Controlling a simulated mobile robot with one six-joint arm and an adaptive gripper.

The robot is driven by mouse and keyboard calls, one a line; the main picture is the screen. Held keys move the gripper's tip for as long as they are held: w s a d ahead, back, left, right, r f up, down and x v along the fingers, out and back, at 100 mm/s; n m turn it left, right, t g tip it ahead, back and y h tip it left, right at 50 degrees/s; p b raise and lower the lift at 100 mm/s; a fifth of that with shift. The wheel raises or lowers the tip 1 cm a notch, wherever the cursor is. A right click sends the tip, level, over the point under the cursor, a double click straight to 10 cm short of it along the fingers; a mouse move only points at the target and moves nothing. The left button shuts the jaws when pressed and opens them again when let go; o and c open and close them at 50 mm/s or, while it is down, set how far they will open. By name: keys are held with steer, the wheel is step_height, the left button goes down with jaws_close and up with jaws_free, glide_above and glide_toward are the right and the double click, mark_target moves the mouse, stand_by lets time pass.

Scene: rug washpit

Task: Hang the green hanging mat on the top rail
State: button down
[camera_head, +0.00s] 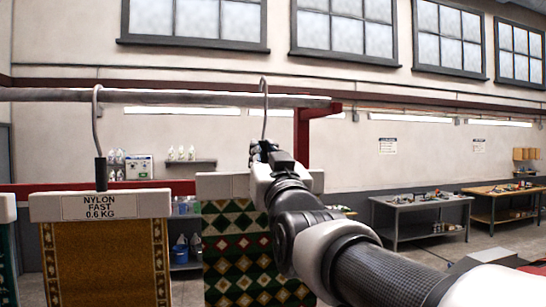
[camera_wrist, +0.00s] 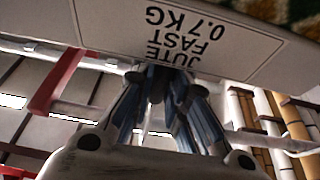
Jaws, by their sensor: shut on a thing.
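The green hanging mat (camera_head: 235,240), patterned with diamonds, hangs upright from a white hanger bar (camera_head: 222,186). In the wrist view the bar's label (camera_wrist: 190,35) reads "JUTE FAST 0.7 KG" upside down. My gripper (camera_head: 262,152) is shut on the hanger's stem just above the bar; its fingers (camera_wrist: 160,85) also show in the wrist view. The metal hook (camera_head: 264,105) rises above my gripper and crosses the top rail (camera_head: 200,97) near its right end, with its curve above rail height. I cannot tell whether it rests on the rail. My arm hides the mat's right part.
A gold mat (camera_head: 105,260) labelled "NYLON FAST 0.6 KG" hangs by its hook from the rail at left. A teal mat (camera_head: 7,260) is cut off at the left edge. A red post (camera_head: 302,135) stands at the rail's right end. Workbenches (camera_head: 420,203) are far right.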

steer(key=shift+f+b, duration=1.2)
steer(key=shift+b, duration=0.15)
steer(key=c, duration=1.7)
jaws_free()
steer(key=shift+o, duration=1.1)
steer(key=shift+f, duration=0.1)
steer(key=shift+s, duration=0.1)
